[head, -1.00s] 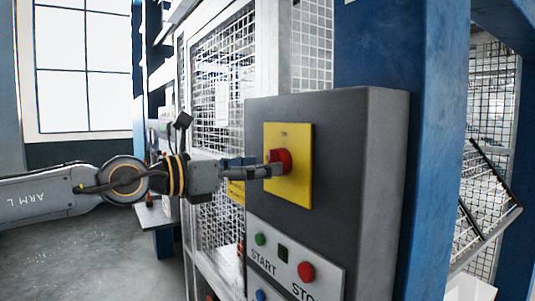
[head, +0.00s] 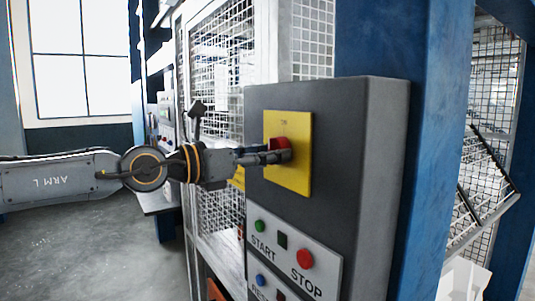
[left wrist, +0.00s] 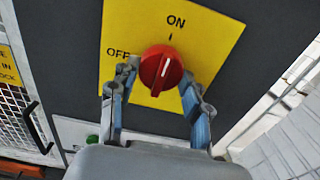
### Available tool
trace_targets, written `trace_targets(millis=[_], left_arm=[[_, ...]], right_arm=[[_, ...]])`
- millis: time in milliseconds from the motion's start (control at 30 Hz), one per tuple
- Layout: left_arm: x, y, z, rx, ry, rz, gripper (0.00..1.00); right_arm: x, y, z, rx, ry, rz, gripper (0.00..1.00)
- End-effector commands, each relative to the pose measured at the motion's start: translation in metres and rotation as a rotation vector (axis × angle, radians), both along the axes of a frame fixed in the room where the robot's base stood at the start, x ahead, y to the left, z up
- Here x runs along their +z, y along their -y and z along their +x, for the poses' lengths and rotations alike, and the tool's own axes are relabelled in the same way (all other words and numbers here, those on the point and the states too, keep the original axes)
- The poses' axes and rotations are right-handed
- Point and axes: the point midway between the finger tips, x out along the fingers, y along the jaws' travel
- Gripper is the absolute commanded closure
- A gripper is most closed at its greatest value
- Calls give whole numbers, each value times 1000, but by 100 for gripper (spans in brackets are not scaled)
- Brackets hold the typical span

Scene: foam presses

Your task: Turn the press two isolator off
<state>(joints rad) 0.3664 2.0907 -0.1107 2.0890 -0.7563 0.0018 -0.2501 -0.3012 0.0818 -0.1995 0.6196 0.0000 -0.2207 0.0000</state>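The isolator is a red rotary knob (left wrist: 161,70) on a yellow plate (left wrist: 216,38) marked ON and OFF. In the left wrist view its white line points up towards the ON mark; OFF is at the left. In the head view the yellow plate (head: 302,178) is on the dark front of a grey control box (head: 350,125). My left gripper (left wrist: 158,74) has its fingers spread, one on each side of the knob. I cannot tell whether they touch it. In the head view the left gripper (head: 279,156) partly covers the knob (head: 279,144). My right gripper does not show.
Below the isolator is a panel with a green START button (head: 260,226), a red STOP button (head: 305,258) and a blue button (head: 261,281). A mesh guard (head: 220,75) stands left of the box, and a blue post (head: 438,150) stands right. Open floor (head: 90,250) lies at the left.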

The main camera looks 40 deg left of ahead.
Motion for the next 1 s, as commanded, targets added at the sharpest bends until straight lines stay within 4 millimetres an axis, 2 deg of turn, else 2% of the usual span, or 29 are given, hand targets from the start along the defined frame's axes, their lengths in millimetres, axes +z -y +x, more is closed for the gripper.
trace_targets(millis=[267, 467, 733, 1000], left_arm=[[-1, 0, 0, 0, -9, -22, 84], [-3, 0, 0, 0, -43, -103, 84], [-3, 1, 0, 1, -128, -311, 84], [-1, 1, -1, 1, -228, -550, 84]], right_arm=[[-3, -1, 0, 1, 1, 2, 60], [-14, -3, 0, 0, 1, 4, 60], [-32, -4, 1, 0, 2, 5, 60], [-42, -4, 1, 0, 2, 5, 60]])
